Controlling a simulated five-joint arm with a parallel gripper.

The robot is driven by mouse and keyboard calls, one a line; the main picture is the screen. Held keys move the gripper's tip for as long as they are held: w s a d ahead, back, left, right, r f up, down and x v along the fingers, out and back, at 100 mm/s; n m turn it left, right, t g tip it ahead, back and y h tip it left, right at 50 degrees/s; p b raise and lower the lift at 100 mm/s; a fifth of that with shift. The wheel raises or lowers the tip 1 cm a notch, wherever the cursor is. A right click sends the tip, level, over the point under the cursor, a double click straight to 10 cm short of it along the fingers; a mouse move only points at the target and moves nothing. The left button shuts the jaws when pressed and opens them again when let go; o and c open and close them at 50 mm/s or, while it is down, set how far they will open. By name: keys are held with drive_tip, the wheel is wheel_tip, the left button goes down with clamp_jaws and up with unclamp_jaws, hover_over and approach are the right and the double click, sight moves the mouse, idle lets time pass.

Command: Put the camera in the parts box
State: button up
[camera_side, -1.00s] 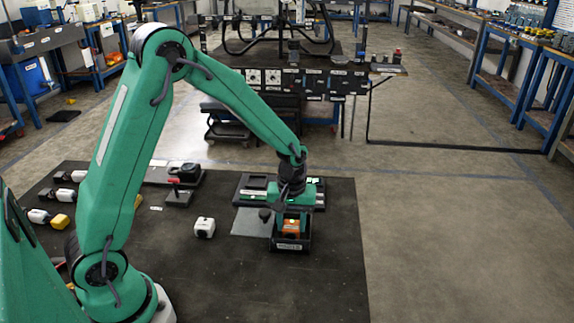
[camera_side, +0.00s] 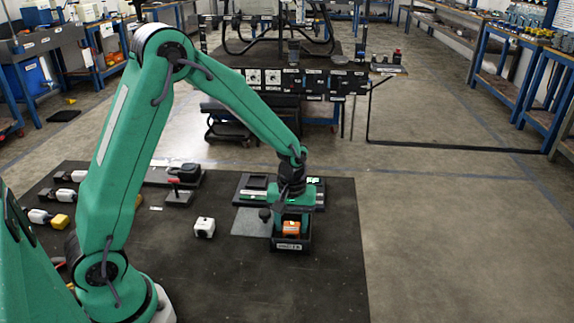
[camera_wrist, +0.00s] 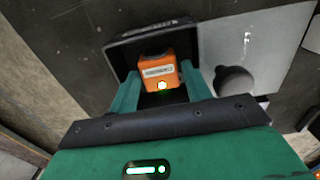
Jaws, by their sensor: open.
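An orange block with a white label, seemingly the camera (camera_side: 291,228), sits inside the small black parts box (camera_side: 290,246) with a label on its front. In the wrist view the orange camera (camera_wrist: 158,72) lies between my fingers, and the dark box rim (camera_wrist: 112,50) shows around it. My gripper (camera_side: 292,217) points down over the box with its fingertips at or inside the opening. In the wrist view my gripper (camera_wrist: 160,72) is open, with one finger on each side of the camera. Whether either finger touches it is unclear. The box floor is mostly hidden.
A white block (camera_side: 204,228) stands on the dark mat left of the box. A grey sheet (camera_side: 250,222) lies beside the box, with a black tray (camera_side: 254,184) behind. The mat's right front is clear.

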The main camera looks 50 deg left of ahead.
sight(290, 227)
wheel_tip(290, 227, up, 12)
idle(0.6)
drive_tip(key=shift+r, duration=0.1)
idle(0.4)
drive_tip(key=s+r+m+t, duration=0.2)
drive_tip(key=s+r+m, duration=0.2)
drive_tip(key=s, duration=0.5)
drive_tip(key=s+r+m+t, duration=0.3)
drive_tip(key=s+r+m, duration=0.2)
drive_tip(key=s, duration=0.5)
drive_tip(key=shift+a+r+t, duration=0.2)
drive_tip(key=shift+r+t, duration=0.05)
drive_tip(key=shift+t, duration=0.05)
drive_tip(key=shift+o, duration=0.2)
drive_tip(key=shift+w, duration=0.15)
